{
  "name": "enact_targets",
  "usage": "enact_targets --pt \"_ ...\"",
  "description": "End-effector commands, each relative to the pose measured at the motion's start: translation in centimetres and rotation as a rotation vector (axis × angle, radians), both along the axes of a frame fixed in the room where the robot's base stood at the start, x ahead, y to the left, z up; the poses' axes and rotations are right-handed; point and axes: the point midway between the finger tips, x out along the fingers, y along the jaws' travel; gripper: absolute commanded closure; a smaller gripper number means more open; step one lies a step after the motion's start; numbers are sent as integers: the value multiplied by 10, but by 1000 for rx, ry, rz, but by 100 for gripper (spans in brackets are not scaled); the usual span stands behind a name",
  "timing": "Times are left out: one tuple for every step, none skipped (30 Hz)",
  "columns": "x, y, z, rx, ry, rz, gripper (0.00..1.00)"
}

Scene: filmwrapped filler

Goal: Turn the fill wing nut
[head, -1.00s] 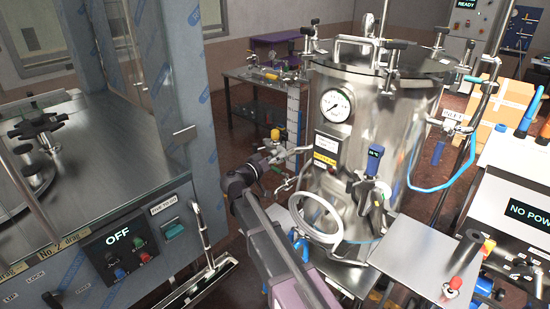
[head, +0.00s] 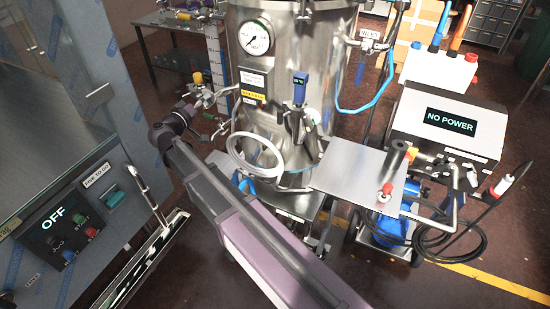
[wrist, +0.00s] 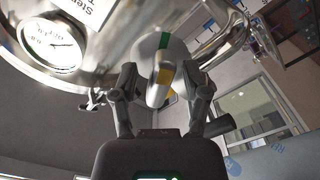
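My gripper (wrist: 162,85) is in front of the steel tank (head: 290,60), with its two fingers spread apart. Between and beyond the fingertips in the wrist view is a pale rounded fitting (wrist: 165,60) with a green band and a yellow part (wrist: 165,74). I see no clear finger contact with it. In the head view my gripper is small and partly hidden by my wrist, beside a side fitting with a yellow top (head: 197,78) at the tank's left. I cannot clearly make out a wing nut or its wings in either view.
A pressure gauge (head: 254,38) is on the tank; a gauge also shows in the wrist view (wrist: 52,43). A steel side table (head: 350,178) is to the right, and a cabinet panel reading OFF (head: 62,222) is at the left.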

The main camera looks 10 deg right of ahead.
Motion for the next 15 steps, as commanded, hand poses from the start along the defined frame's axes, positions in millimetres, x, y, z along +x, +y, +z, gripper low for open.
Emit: enact_targets --pt "0 0 0 -24 18 0 41" --pt "0 0 0 -40 31 0 41" --pt "0 0 0 -61 47 0 41" --pt "0 0 0 -76 60 0 41" --pt "0 0 0 -92 72 0 41" --pt "0 0 0 -113 89 0 41" --pt "0 0 0 -128 100 0 41" --pt "0 0 0 -144 113 0 41" --pt "0 0 0 -165 129 0 41" --pt "0 0 0 -181 142 0 41" --pt "0 0 0 -196 153 0 41" --pt "0 0 0 -218 170 0 41" --pt "0 0 0 -233 182 0 41" --pt "0 0 0 -248 194 0 41" --pt "0 0 0 -270 211 0 41"
